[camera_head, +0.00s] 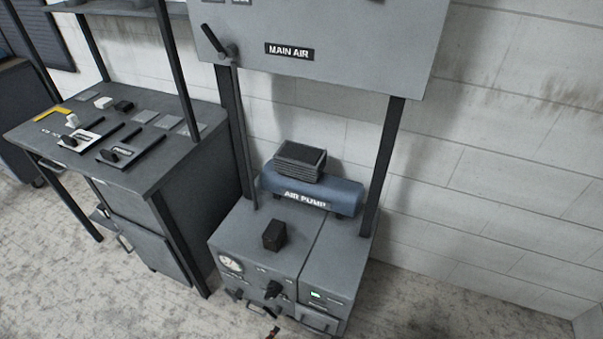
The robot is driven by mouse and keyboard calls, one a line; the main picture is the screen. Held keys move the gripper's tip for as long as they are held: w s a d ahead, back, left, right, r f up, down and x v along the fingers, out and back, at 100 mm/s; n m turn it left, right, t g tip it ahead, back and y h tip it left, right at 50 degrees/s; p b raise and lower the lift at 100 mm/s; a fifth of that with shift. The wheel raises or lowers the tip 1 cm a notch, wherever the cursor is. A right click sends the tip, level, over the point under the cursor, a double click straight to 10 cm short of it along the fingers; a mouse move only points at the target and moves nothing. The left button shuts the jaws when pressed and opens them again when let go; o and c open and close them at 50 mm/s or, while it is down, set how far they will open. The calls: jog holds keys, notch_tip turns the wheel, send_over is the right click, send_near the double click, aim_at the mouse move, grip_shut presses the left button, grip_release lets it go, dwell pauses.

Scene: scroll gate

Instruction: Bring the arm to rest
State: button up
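My arm and my gripper do not show clearly in the head view. A small dark and red piece (272,332) shows at the bottom edge, cut off by the frame. I cannot tell what it belongs to. The air station stands in the middle, with a grey cabinet (262,240) below and a grey panel marked MAIN AIR (350,40) above. A black lever (217,42) sits at the panel's left. A blue tank marked AIR PUMP (335,195) lies at the back of the cabinet top.
A dark workbench (180,155) with several levers and small parts stands at the left. A black block (274,236) sits on the cabinet top. The cabinet front has a round gauge (230,263) and a black knob (273,289). Bare floor (450,300) lies at the right, before a white wall.

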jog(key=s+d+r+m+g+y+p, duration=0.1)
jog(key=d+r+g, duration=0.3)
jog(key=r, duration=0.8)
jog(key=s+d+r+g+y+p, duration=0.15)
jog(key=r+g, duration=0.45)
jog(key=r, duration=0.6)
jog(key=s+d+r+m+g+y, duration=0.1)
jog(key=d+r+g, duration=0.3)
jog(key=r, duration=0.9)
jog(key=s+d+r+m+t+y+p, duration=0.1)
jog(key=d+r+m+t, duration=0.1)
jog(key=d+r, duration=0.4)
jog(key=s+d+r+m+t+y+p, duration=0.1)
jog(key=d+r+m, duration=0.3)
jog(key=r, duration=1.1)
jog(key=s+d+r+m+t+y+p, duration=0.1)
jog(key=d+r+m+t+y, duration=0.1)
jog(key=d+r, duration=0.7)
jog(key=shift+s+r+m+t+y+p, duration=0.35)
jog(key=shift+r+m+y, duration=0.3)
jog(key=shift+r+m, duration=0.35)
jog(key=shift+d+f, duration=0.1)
